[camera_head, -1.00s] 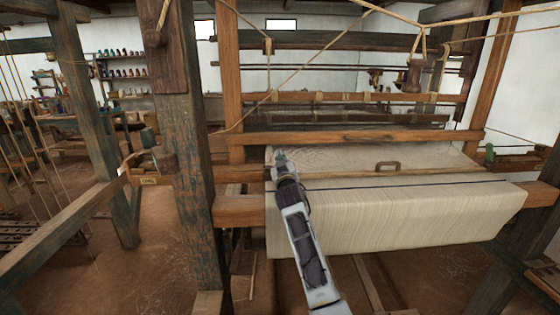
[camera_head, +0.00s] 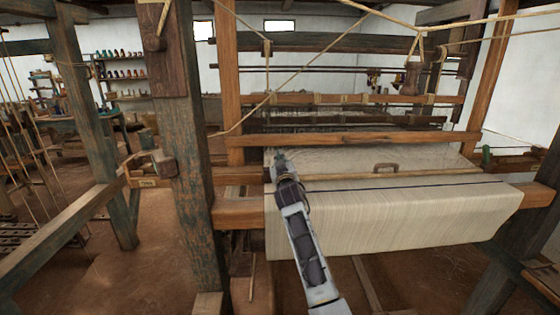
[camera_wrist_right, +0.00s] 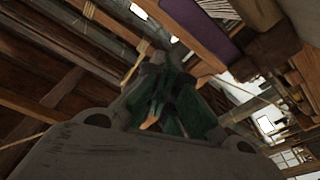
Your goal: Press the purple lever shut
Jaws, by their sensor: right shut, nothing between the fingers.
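A purple bar (camera_wrist_right: 190,18), which looks like the lever, shows at the top of the right wrist view, beyond my fingers and beside brown wooden beams. I cannot pick it out in the head view. My right gripper (camera_head: 280,157) is over the left part of the cream cloth on the loom in the head view. Its dark fingers (camera_wrist_right: 163,105) are shut and empty in the right wrist view, with the purple bar apart from them. How far the bar is from the fingertips is hard to tell. My left gripper is not in view.
The loom's cream cloth (camera_head: 400,215) hangs over the front beam (camera_head: 238,212). A thick dark post (camera_head: 190,170) stands left of my right arm. A small wooden handle-like piece (camera_head: 386,166) lies on the cloth. Cords hang across the upper frame. Bare floor (camera_head: 130,270) lies at the left.

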